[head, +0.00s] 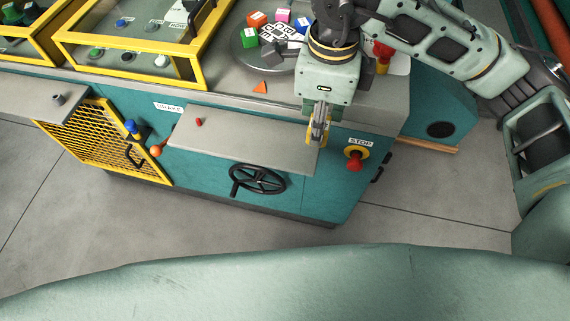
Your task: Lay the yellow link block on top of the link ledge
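A grey ledge (240,146) sticks out from the front of the teal cabinet; I take it to be the link ledge. My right gripper (319,136) points down at the ledge's right end. It looks shut on a yellow piece, the yellow link block (309,132), which shows only as slivers beside the fingers. The fingers hide most of the block. I cannot tell whether it touches the ledge or hangs just off its right edge. My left gripper is not in view.
A small red peg (199,122) stands on the ledge's left part; its middle is clear. A black handwheel (257,179) is below, a red stop button (355,160) at right. Colored blocks sit on a round plate (246,62) behind. A yellow mesh door (105,140) juts out left.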

